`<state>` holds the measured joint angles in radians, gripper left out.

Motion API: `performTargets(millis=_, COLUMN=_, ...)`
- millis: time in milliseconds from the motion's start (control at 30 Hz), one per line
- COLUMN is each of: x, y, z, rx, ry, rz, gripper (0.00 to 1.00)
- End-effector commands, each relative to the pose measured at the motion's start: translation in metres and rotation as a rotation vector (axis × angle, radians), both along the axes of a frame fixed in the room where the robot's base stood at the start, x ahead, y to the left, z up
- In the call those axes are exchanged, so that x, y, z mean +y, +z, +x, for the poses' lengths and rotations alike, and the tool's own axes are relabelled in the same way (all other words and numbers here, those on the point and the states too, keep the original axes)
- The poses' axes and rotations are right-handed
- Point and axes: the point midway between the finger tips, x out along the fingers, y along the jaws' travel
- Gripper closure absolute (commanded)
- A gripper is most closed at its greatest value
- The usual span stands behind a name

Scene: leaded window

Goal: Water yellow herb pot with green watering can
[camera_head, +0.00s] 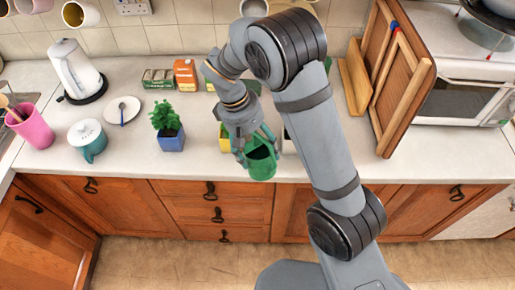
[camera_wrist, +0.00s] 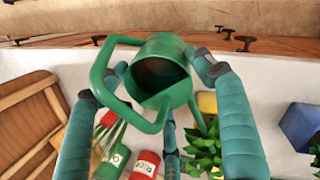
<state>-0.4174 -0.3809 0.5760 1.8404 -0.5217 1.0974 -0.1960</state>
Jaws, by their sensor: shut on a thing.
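The green watering can (camera_head: 262,165) is held by my gripper (camera_head: 251,140) near the counter's front edge. In the wrist view the can (camera_wrist: 160,50) sits between my gripper's fingers (camera_wrist: 155,88), its dark opening facing the camera. Its handle is at the left and its spout reaches toward the lower right, near the yellow herb pot (camera_wrist: 207,102). Green leaves (camera_wrist: 205,150) grow from that pot. In the head view the yellow pot (camera_head: 224,133) is mostly hidden behind my gripper. I cannot see any water flowing.
A blue pot with a green plant (camera_head: 171,142) stands left of the yellow pot. A teal lidded pot (camera_head: 93,148), pink cup (camera_head: 32,128), plate (camera_head: 123,110) and kettle (camera_head: 76,70) are farther left. Red (camera_wrist: 146,164) and green cans stand close to my fingers. Wooden boards (camera_head: 400,80) lean at right.

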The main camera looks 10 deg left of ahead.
Motion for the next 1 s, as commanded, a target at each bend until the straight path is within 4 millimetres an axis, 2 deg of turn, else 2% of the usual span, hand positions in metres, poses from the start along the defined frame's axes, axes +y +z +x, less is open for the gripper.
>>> performTargets(millis=1000, x=0.0010, y=0.0088, z=0.0011, rx=0.029, ry=0.000, rz=-0.030, gripper=0.63)
